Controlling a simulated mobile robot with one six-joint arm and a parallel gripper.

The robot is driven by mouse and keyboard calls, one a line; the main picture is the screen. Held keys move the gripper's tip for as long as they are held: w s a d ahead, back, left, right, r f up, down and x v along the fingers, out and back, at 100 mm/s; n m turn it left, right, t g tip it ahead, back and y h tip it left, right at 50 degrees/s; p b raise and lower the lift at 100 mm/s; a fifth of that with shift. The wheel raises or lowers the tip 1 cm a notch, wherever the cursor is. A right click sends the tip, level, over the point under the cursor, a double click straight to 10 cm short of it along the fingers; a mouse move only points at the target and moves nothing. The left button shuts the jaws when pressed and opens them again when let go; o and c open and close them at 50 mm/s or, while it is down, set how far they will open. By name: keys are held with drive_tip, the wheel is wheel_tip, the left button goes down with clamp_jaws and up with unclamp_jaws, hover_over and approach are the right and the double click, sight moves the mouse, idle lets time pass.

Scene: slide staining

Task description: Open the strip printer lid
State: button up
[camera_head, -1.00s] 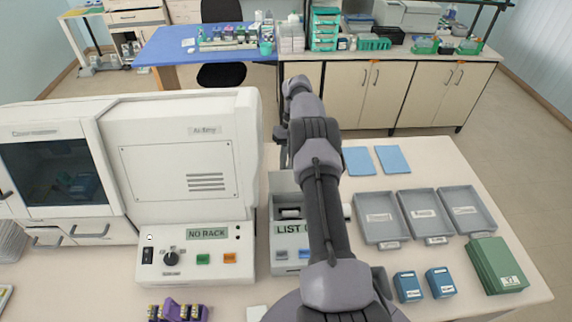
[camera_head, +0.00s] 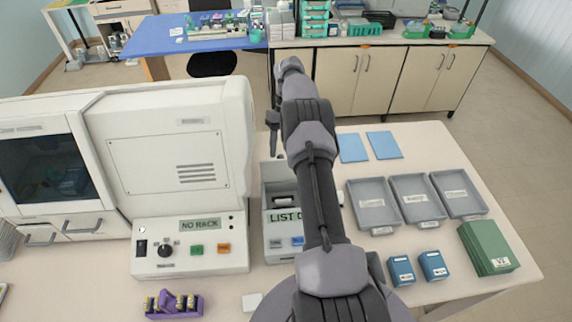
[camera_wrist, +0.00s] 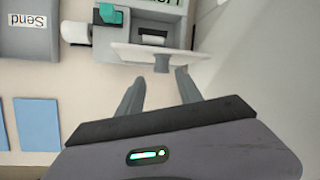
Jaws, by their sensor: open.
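The strip printer (camera_head: 284,245) is a grey box on the bench, its front label partly covered by my arm. Its bay is exposed and a pale roll (camera_wrist: 154,39) shows inside in the wrist view. The lid (camera_wrist: 128,52) is a pale plate with a grey knob (camera_wrist: 161,64); it appears raised at the bay's back edge. My gripper (camera_wrist: 160,80) is open, its fingers either side of the knob, with no clear contact. In the head view my gripper (camera_head: 273,130) is above and behind the printer.
A large white stainer (camera_head: 170,150) stands close on the printer's left. Grey trays (camera_head: 372,214), blue boxes (camera_head: 401,270) and a green block (camera_head: 488,248) lie to the right. A purple rack (camera_head: 174,306) is in front. Blue sheets (camera_head: 353,148) lie behind the trays on clear bench.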

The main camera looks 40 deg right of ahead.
drive_tip(key=s+a+r+b, duration=0.3)
drive_tip(key=s+a, duration=0.6)
drive_tip(key=s, duration=0.4)
drive_tip(key=shift+s+r, duration=0.2)
drive_tip(key=shift+s, duration=0.05)
